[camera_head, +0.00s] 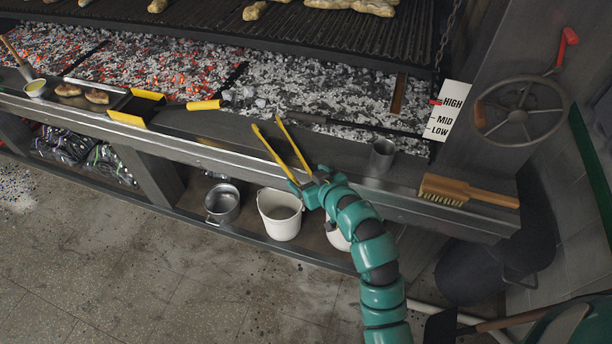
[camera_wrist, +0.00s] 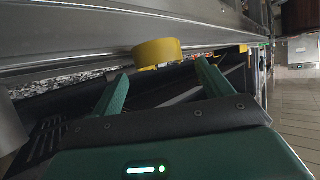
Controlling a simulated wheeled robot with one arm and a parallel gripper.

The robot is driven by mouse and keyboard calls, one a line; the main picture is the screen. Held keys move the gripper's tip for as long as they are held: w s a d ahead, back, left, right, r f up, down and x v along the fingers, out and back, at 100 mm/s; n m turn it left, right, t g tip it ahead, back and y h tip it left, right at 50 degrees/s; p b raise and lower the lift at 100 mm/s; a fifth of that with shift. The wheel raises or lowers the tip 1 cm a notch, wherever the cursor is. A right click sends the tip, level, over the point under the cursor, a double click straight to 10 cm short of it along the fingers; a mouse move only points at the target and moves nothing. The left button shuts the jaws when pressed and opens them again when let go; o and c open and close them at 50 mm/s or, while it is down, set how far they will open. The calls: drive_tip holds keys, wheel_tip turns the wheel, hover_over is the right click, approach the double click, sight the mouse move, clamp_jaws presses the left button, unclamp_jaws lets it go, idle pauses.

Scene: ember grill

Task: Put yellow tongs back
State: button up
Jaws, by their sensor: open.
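The yellow tongs (camera_head: 270,148) lie across the steel front ledge, with their two arms spread and pointing toward the coals. Their near end is by the ledge's front edge, at my gripper (camera_head: 308,181). In the wrist view my gripper (camera_wrist: 163,82) is open, with its two green fingers apart. A rounded yellow end (camera_wrist: 157,52), which looks like the bend of the tongs, shows just beyond and between the fingertips. I cannot tell whether the fingers touch it. The far tips of the tongs are hidden in the wrist view.
On the ledge stand a yellow-ended dark holder (camera_head: 138,106), a yellow-handled tool (camera_head: 203,104), a metal cup (camera_head: 382,155) and a wooden brush (camera_head: 468,192). Glowing coals (camera_head: 170,65) lie behind. A pot (camera_head: 222,203) and white bucket (camera_head: 280,214) stand on the shelf below.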

drive_tip(key=p+v, duration=1.3)
drive_tip(key=v, duration=0.2)
drive_tip(key=shift+s+d+r, duration=0.1)
drive_tip(key=shift+r, duration=0.05)
